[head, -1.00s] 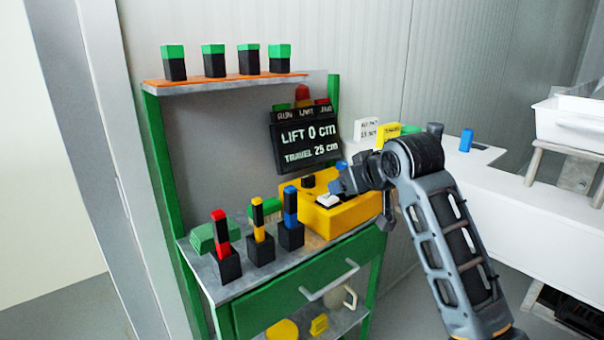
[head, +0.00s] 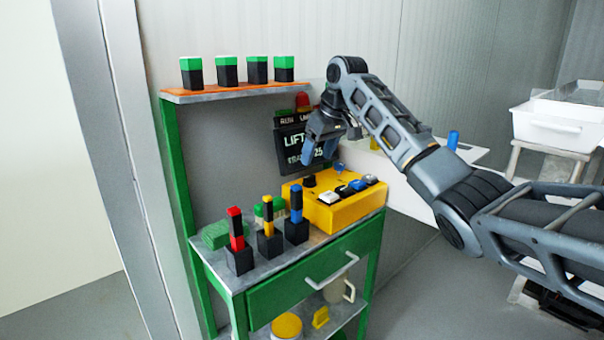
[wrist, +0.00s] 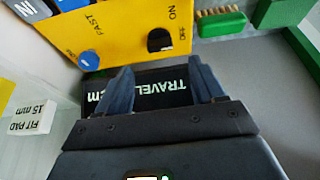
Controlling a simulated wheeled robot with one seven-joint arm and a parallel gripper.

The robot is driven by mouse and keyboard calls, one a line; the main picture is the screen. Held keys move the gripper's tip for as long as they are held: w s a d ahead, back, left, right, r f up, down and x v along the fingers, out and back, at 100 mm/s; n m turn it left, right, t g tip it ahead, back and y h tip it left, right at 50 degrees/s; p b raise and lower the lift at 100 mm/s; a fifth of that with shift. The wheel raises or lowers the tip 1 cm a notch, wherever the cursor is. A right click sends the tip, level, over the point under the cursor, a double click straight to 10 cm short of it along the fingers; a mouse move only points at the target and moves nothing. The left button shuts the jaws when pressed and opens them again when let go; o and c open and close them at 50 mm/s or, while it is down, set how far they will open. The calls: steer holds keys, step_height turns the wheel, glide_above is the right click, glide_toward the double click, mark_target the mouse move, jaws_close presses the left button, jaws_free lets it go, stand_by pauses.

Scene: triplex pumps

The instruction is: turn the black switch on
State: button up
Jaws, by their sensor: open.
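The black switch (head: 309,181) is a small knob on the back left of the yellow control box (head: 335,212). In the wrist view the switch (wrist: 160,40) sits beside upside-down ON and OFF labels; I cannot tell which one it points to. My gripper (head: 318,155) is open and empty, pointing down above the back of the box, apart from the switch. In the wrist view its blue fingers (wrist: 160,78) spread on either side below the switch, in front of the display.
A blue FAST knob (wrist: 88,61) and several push buttons (head: 343,191) share the box. The display (head: 290,145) stands close behind my gripper. Colored blocks in black holders (head: 268,243) stand at the front left. A green brush (wrist: 222,22) lies beside the box.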

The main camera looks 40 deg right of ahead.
mark_target(309, 176)
steer(key=x, duration=0.7)
steer(key=c, duration=1.1)
